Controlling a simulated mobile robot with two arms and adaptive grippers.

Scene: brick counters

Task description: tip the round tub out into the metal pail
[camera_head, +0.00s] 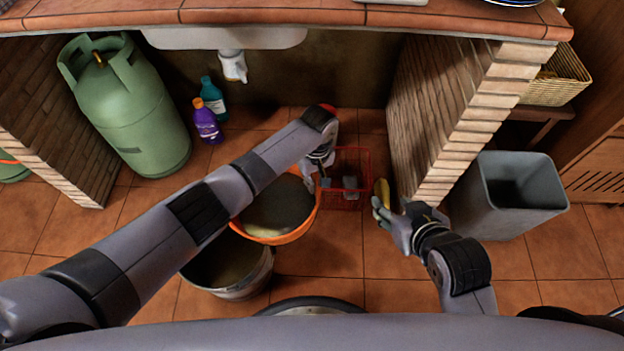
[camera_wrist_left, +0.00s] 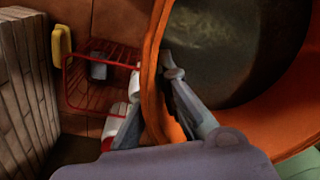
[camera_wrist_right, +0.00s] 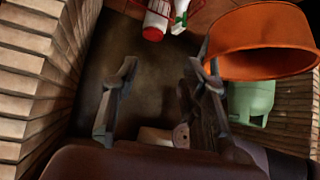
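The round orange tub (camera_head: 313,213) has a murky grey-brown inside and overlaps the back edge of the metal pail (camera_head: 232,289) in the head view. The pail stands on the floor, dark inside. My left gripper (camera_head: 318,172) is at the tub's far right rim. In the left wrist view the tub (camera_wrist_left: 152,70) fills the right side, and my left gripper (camera_wrist_left: 170,100) has its rim between the fingers. My right gripper (camera_head: 388,215) is right of the tub, apart from it. In the right wrist view its fingers (camera_wrist_right: 162,95) are spread and empty.
A red wire basket (camera_head: 350,153) with small items and a yellow sponge-like piece (camera_head: 385,194) stand right of the tub. A green gas cylinder (camera_head: 130,105) and two bottles (camera_head: 207,122) are at left. A brick pillar (camera_head: 445,110) and grey bin (camera_head: 490,215) are at right.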

